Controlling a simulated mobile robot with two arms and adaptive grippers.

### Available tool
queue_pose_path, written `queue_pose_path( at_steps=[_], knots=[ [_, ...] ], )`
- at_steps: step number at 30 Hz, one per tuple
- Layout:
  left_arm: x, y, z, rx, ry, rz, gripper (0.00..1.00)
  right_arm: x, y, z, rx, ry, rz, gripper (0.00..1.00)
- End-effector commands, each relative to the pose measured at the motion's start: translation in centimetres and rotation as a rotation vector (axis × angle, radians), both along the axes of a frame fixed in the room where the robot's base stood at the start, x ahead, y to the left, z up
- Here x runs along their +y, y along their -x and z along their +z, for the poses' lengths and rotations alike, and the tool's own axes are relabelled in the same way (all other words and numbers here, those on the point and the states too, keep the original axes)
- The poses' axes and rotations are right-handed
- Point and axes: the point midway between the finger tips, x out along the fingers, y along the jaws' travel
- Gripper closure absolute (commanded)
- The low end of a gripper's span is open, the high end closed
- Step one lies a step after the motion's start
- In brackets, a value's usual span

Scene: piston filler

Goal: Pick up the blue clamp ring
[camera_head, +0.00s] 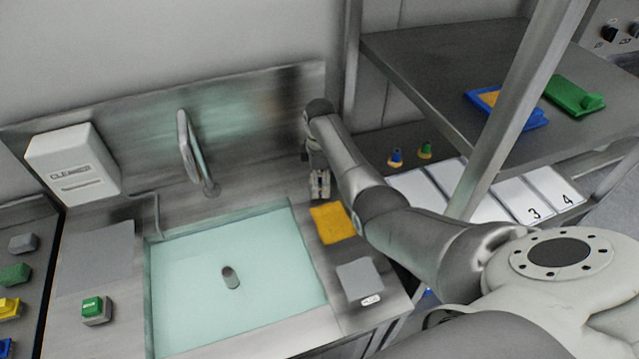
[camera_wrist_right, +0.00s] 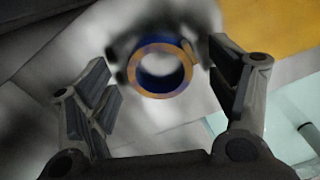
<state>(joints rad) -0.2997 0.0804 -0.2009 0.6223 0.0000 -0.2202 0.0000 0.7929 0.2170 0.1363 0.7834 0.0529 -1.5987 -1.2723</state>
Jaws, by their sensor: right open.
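The blue clamp ring (camera_wrist_right: 161,69) shows in the right wrist view as a round ring with a blue inner wall and an orange-tan face. It lies between the two spread fingers of my right gripper (camera_wrist_right: 167,82), with a gap on both sides. The gripper is open and empty. In the head view my right gripper (camera_head: 320,184) points down over the steel counter behind the yellow cloth (camera_head: 332,222); I cannot make out the ring there. My left gripper is not in view.
A sink basin (camera_head: 190,310) lies left of the gripper, with a faucet (camera_head: 190,150) behind it. A grey pad (camera_head: 360,278) lies in front of the yellow cloth. A shelf post (camera_head: 515,100) and upper shelf (camera_head: 430,60) stand to the right of my arm.

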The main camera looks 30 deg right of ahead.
Motion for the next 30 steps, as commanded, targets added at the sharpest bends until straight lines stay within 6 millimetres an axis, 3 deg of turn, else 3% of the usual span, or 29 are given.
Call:
queue_pose_path(
  at_steps=[7, 18, 30],
  knots=[
    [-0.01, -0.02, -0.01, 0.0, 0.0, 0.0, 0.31, 0.02, -0.03, -0.1, -0.001, 0.0, 0.0, 0.22],
    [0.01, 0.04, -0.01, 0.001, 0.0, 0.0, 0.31, 0.01, -0.02, -0.09, -0.001, 0.001, 0.0, 0.7],
    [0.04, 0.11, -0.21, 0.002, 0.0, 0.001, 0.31, -0.03, -0.07, 0.42, -0.002, 0.001, 0.0, 0.7]
  ],
)
